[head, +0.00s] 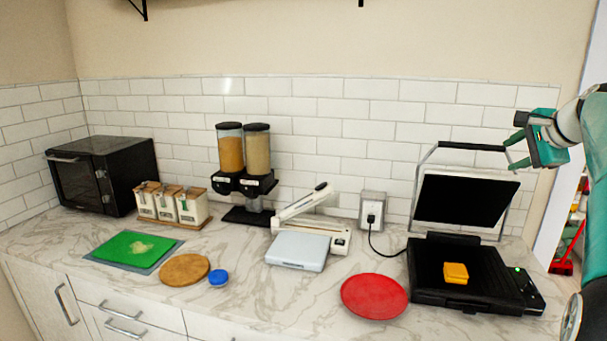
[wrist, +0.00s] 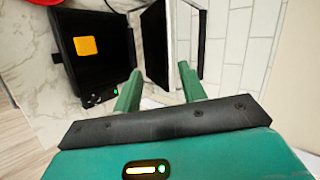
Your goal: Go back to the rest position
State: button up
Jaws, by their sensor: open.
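My gripper (head: 515,150) is raised at the right of the head view, beside the upright lid of the black grill (head: 430,290). In the wrist view my gripper (wrist: 160,88) has its two green fingers apart, with nothing between them. The grill is open, its lid (head: 465,198) tilted up at the back with a metal handle bar on top. An orange-yellow square piece (head: 456,272) lies on the lower plate, and it also shows in the wrist view (wrist: 85,46). Whether a finger touches the handle is hard to tell.
A red plate (head: 374,296) lies left of the grill. A white scale-like box (head: 297,250), a dispenser (head: 243,160), jars (head: 172,203), a microwave (head: 103,175), a green board (head: 132,250) and a round wooden board (head: 184,270) stand along the counter. A cord runs to the socket.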

jog(key=s+a+f+n+g, duration=0.1)
jog(key=s+a+f+n, duration=0.35)
jog(key=s+a, duration=0.35)
jog(key=s+a+f+n+g, duration=0.25)
jog(key=s+a+f, duration=0.25)
jog(key=a, duration=0.5)
jog(key=s+a+f+n, duration=0.5)
jog(key=s+a, duration=0.2)
jog(key=a, duration=0.3)
jog(key=s+a+f+n, duration=0.2)
jog(key=s+f+n, duration=0.1)
jog(key=s+f, duration=0.2)
jog(key=s+a+f+n+g, duration=0.1)
jog(key=s+a+f+n, duration=0.1)
jog(key=s+f, duration=0.4)
jog(key=shift+s+a+f+n+h, duration=0.2)
jog(key=shift+s+f+n+h, duration=0.1)
jog(key=shift+n+h, duration=0.1)
jog(key=shift+g, duration=0.25)
